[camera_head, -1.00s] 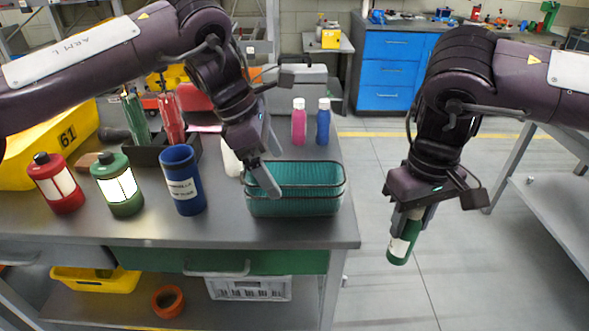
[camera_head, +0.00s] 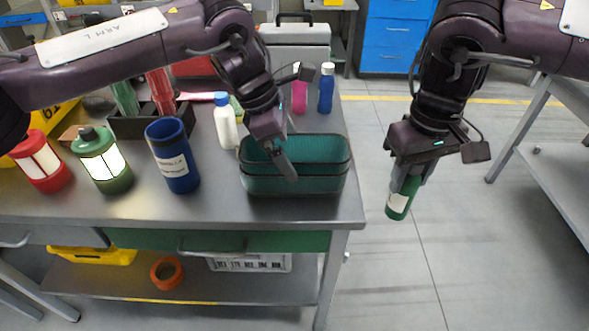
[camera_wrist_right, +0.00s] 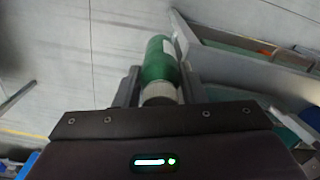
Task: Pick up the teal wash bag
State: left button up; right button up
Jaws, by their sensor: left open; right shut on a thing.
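The teal wash bag (camera_head: 328,184) is an open-topped, box-shaped teal thing with a dark rim, standing upright near the table's right front corner in the head view. My left gripper (camera_head: 284,168) is open, with its fingers angled down over the bag's near side. Only one finger shows clearly; I cannot tell whether it touches the bag. My right gripper (camera_head: 407,186) is shut on a green cylinder (camera_head: 398,207) with a white label, held over the floor right of the table. The cylinder also shows in the right wrist view (camera_wrist_right: 159,62).
A white bottle (camera_head: 226,122) stands left of the bag; pink (camera_head: 300,97) and blue bottles (camera_head: 326,90) stand behind it. A blue tumbler (camera_head: 173,158), green lantern (camera_head: 104,160) and red lantern (camera_head: 40,162) stand further left. A grey case (camera_head: 296,45) is at the back.

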aim_at(298, 158)
pick_arm(q)
jog(key=x, duration=0.4)
jog(key=shift+w+d+r, duration=0.1)
jog(key=shift+w+d, duration=0.05)
jog(key=shift+d, duration=0.15)
pick_arm(e)
jog(key=shift+w+r, duration=0.1)
pick_arm(q)
jog(key=c, duration=1.1)
jog(key=shift+r, duration=0.2)
notch_tip(298, 158, up, 20)
jog(key=p, duration=0.2)
jog(key=shift+f+p, duration=0.1)
jog(key=shift+p, duration=0.25)
pick_arm(e)
notch_tip(298, 158, up, 2)
jog(key=shift+r, duration=0.25)
jog(key=shift+r, duration=0.1)
jog(key=shift+r+p, duration=0.55)
jog(key=shift+p, duration=0.1)
